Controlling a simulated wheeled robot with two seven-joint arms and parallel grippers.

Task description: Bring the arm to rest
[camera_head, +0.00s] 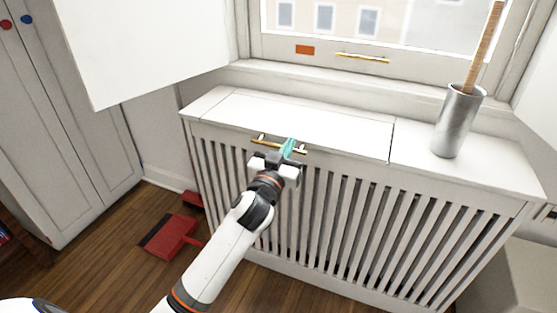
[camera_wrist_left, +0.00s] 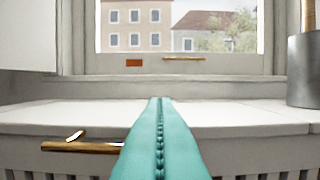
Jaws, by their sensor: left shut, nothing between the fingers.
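My left gripper (camera_head: 288,147) reaches in from the bottom of the head view, in front of the white slatted radiator cover (camera_head: 330,215). Its teal fingers are shut with nothing between them, and they also fill the lower middle of the left wrist view (camera_wrist_left: 160,140). The fingertips are at the height of the cover's front top edge, next to a brass handle (camera_head: 262,139). The handle also shows left of the fingers in the left wrist view (camera_wrist_left: 80,147); part of it is hidden behind the gripper. I cannot tell whether they touch. My right gripper is not in view.
A metal cylinder (camera_head: 457,125) with a wooden stick stands on the cover's right end. A window (camera_head: 345,25) with a brass handle is behind. A white panel (camera_head: 145,45) hangs at upper left. A red dustpan (camera_head: 170,237) lies on the wooden floor. The cover's middle top is clear.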

